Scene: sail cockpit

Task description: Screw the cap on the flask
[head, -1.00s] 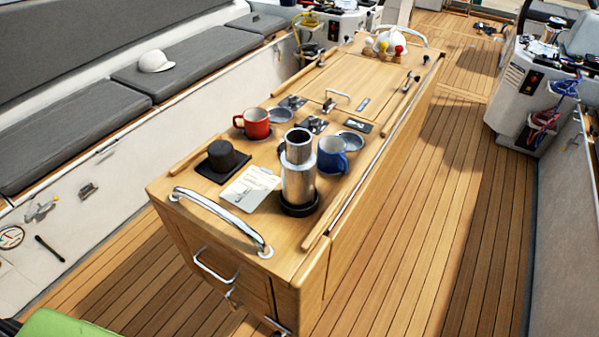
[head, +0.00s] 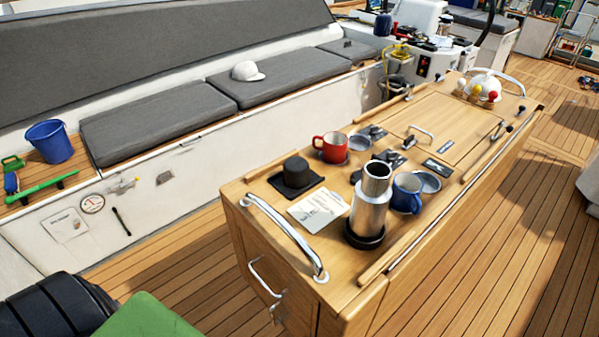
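The silver flask (head: 370,203) stands upright with an open top in a dark round base near the front end of the wooden cockpit table (head: 287,250). The black cap (head: 297,171) sits on a dark square mat (head: 277,185) to the left of the flask, apart from it. Neither of my grippers shows in the head view.
A red mug (head: 333,147) stands behind the cap and a blue mug (head: 405,194) right of the flask. A white card (head: 318,209) lies between cap and flask. A steel grab rail (head: 287,236) crosses the table's front end. Teak deck (head: 470,285) is clear on the right.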

